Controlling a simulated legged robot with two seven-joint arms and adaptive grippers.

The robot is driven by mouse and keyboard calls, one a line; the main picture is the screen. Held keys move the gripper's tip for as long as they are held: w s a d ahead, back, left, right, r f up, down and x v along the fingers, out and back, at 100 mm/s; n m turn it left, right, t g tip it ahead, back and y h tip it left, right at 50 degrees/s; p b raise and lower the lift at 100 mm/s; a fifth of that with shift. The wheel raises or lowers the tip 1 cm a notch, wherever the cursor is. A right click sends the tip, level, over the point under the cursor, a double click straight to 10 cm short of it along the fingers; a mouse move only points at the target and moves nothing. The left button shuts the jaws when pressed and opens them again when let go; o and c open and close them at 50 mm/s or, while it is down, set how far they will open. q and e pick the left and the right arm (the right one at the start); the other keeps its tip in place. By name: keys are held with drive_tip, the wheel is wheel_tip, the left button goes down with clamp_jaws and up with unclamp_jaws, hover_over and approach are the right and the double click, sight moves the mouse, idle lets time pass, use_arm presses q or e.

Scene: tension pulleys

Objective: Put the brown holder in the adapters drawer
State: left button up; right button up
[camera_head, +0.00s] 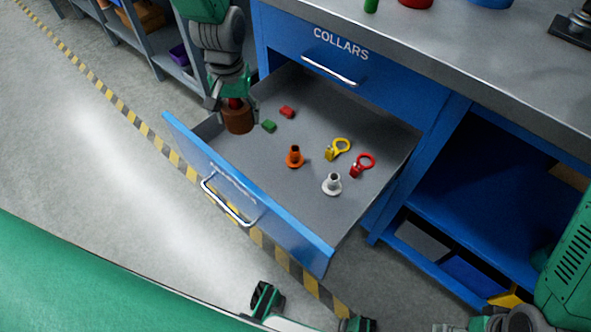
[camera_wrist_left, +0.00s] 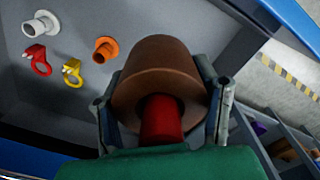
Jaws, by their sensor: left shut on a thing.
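The brown holder (camera_head: 238,120) is a short, tapered round piece with a red stem. My left gripper (camera_head: 232,104) is shut on it, and its fingers lie on both sides of it in the left wrist view (camera_wrist_left: 160,75). They are at the left side of an open blue drawer (camera_head: 300,205) with a grey inside. The holder seems held above the drawer floor; its exact height is hard to tell. The open drawer's own label is not in view, so I cannot read whether it is the adapters drawer.
In the drawer are a red block (camera_head: 287,112), a green block (camera_head: 269,126), an orange flanged piece (camera_head: 294,157), a white one (camera_head: 332,184), a yellow ring piece (camera_head: 338,148) and a red one (camera_head: 362,165). The shut COLLARS drawer (camera_head: 350,70) is above.

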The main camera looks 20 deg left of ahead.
use_arm(q)
drive_tip(key=n+b, duration=0.1)
drive_tip(key=b, duration=0.3)
hover_over(245, 154)
wheel_tip(245, 154, down, 7)
wheel_tip(245, 154, down, 10)
drive_tip(key=b, duration=0.3)
drive_tip(key=shift+r, duration=0.2)
drive_tip(key=shift+c, duration=0.7)
use_arm(e)
wheel_tip(245, 154, down, 8)
drive_tip(key=shift+f, duration=0.2)
drive_tip(key=shift+s, duration=0.1)
use_arm(q)
drive_tip(key=o, duration=1.5)
drive_tip(key=shift+c, duration=0.2)
wheel_tip(245, 154, up, 12)
drive_tip(key=p, duration=0.4)
use_arm(e)
wheel_tip(245, 154, up, 4)
drive_tip(key=shift+r, duration=0.15)
